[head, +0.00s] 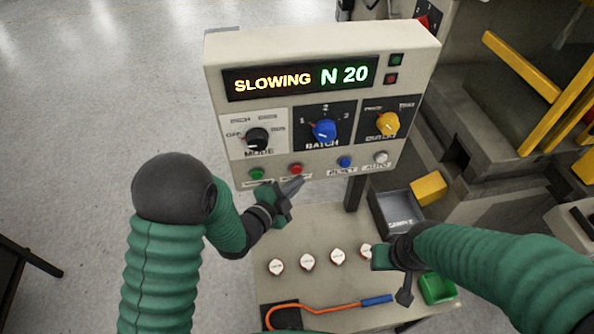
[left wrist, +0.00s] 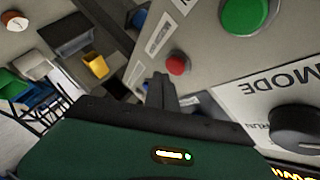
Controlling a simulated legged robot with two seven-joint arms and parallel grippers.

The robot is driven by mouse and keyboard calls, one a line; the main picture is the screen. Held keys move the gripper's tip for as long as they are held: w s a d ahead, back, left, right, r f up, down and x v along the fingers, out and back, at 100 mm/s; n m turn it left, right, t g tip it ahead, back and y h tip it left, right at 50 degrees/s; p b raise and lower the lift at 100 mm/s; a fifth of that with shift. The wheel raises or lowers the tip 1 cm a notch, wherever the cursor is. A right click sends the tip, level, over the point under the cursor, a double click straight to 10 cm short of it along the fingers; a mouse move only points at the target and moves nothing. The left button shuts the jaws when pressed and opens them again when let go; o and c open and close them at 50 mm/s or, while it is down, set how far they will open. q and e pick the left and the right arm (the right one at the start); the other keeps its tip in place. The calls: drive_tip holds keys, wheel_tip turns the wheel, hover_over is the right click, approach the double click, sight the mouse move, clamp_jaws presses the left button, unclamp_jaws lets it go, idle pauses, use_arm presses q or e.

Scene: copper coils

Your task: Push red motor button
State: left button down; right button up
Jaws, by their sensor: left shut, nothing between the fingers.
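The red motor button (head: 296,169) is on the lower row of the beige control panel (head: 222,62), between a green button (head: 257,173) and a blue button (head: 344,162). My left gripper (head: 297,184) is shut and empty, its tip just below the red button in the head view. In the left wrist view the red button (left wrist: 177,64) shows just beyond the shut fingers (left wrist: 161,92), and the green button (left wrist: 246,14) is at upper right. I cannot tell whether the fingertip touches the panel. My right gripper (head: 404,290) is over the table's right side; its jaw state is unclear.
The panel display (head: 300,78) reads "SLOWING N 20". Black, blue and yellow knobs are above the buttons. The table (head: 315,225) below holds several round white-topped pieces, an orange-and-blue tool (head: 320,307), a green bin (head: 437,287) and a grey tray (head: 398,212). Machinery with yellow bars stands right.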

use_arm(q)
drive_tip(key=s, duration=0.2)
drive_tip(key=s+d+b, duration=0.1)
drive_tip(key=s, duration=0.2)
idle(0.3)
idle(0.5)
drive_tip(key=a+f+n+g+y, duration=0.3)
drive_tip(key=a+n+y, duration=0.25)
drive_tip(key=a, duration=0.35)
drive_tip(key=s+a+n+g+y+b, duration=0.1)
drive_tip(key=s+a+n+g+y, duration=0.2)
drive_tip(key=s+a+n+g, duration=0.4)
drive_tip(key=s+a+n, duration=0.3)
drive_tip(key=s+n, duration=0.2)
drive_tip(key=s, duration=0.4)
drive_tip(key=shift+s+f+n+b, duration=0.2)
drive_tip(key=shift+f+n+b, duration=0.1)
drive_tip(key=shift+f+n, duration=0.1)
